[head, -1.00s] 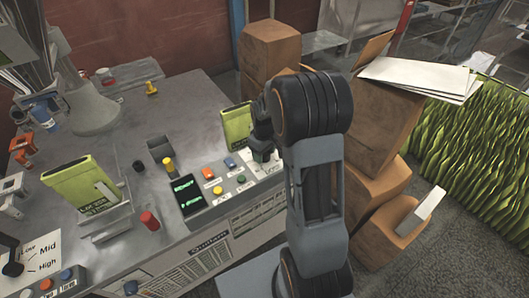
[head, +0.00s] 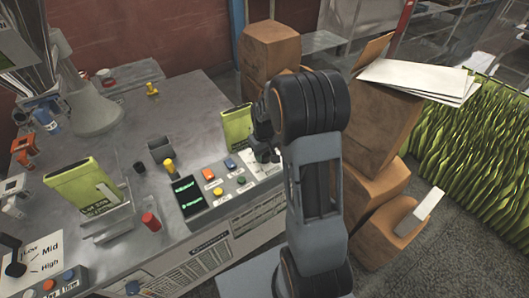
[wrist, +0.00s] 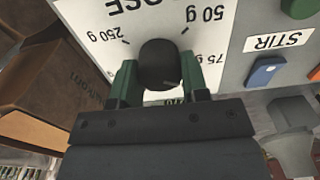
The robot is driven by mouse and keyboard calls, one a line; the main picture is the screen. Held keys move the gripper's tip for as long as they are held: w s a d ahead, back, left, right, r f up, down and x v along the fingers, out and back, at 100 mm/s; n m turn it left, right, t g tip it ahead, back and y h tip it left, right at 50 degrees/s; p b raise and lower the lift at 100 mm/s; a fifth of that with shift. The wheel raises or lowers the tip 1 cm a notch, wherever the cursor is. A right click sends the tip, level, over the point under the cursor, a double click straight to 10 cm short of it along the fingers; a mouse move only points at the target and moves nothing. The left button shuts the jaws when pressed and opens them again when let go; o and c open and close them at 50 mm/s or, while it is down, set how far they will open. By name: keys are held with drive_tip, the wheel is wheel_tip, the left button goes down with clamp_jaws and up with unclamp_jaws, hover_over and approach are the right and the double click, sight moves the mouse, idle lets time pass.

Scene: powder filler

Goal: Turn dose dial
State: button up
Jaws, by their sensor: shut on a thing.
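The dose dial (wrist: 160,58) is a dark round knob on a white plate (wrist: 103,18) lettered upside down in the wrist view. Its marks read 250 g, 50 g and 75 g, with another partly hidden by my gripper. My gripper (wrist: 159,78) is shut on the dial, one green finger on each side of it. In the head view my gripper (head: 266,153) is at the right end of the front control panel. The dial is hidden there, and I cannot tell which mark it points to.
Beside the dial are a STIR label (wrist: 278,41), a blue switch (wrist: 264,72) and a green button (wrist: 299,7). Left of my gripper are a dark display (head: 188,195) and several coloured buttons. Cardboard boxes (head: 372,120) stand close on the right.

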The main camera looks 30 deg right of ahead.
drive_tip(key=m+p, duration=0.1)
drive_tip(key=m, duration=0.2)
drive_tip(key=shift+r+m, duration=0.1)
drive_tip(key=shift+m, duration=0.3)
drive_tip(key=m+p, duration=0.1)
drive_tip(key=m, duration=0.3)
drive_tip(key=shift+d+m, duration=0.1)
drive_tip(key=shift+m, duration=0.2)
drive_tip(key=m, duration=0.4)
drive_tip(key=shift+p, duration=0.3)
drive_tip(key=shift+s+m, duration=0.1)
drive_tip(key=shift+m, duration=1.9)
drive_tip(key=o, duration=0.9)
wheel_tip(320, 180, up, 14)
drive_tip(key=p, duration=0.2)
drive_tip(key=shift+p, duration=0.3)
